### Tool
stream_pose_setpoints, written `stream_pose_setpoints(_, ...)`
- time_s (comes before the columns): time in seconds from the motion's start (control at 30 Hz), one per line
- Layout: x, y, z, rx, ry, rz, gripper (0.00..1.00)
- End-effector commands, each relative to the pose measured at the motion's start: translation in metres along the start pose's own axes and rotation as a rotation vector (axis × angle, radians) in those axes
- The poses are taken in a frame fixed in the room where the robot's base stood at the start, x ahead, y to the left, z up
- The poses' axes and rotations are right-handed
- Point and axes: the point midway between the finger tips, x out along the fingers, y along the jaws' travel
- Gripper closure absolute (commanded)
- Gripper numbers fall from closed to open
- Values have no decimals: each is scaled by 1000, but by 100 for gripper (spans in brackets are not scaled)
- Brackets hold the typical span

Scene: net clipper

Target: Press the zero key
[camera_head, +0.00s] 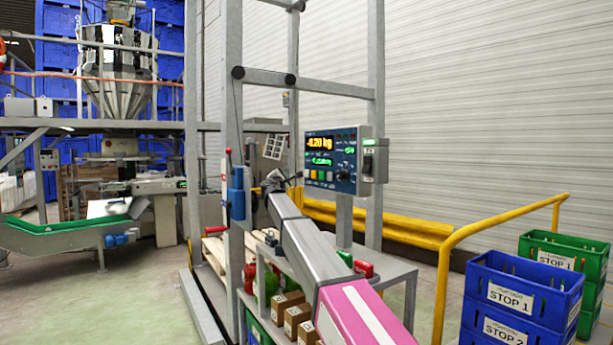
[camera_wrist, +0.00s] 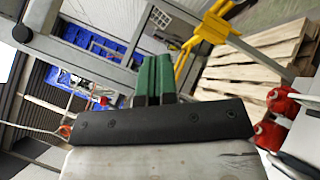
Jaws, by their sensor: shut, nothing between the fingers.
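The weighing indicator (camera_head: 345,158) is a blue panel on the metal frame in the head view. Its display (camera_head: 320,143) reads -0.20 kg in orange, with green text below. A row of small coloured keys (camera_head: 319,175) runs along its lower left; I cannot read which one is the zero key. The panel is not clear in that view.
Metal posts (camera_head: 375,120) stand around the panel. A yellow railing (camera_head: 445,265) and blue crates (camera_head: 522,295) marked STOP are at the right. Cardboard boxes (camera_head: 291,318) and red-capped items sit low by my arm. A wooden pallet (camera_wrist: 250,75) shows in the wrist view.

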Motion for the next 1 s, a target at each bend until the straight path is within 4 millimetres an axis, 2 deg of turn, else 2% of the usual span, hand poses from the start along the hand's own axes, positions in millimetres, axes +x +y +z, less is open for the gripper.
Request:
stream_pose_setpoints(0.5,44,-32,31,0,0,-1,100)
stream_pose_setpoints(0.7,52,-38,38,0,0,-1,100)
stream_pose_setpoints(1.0,52,-38,38,0,0,0,100)
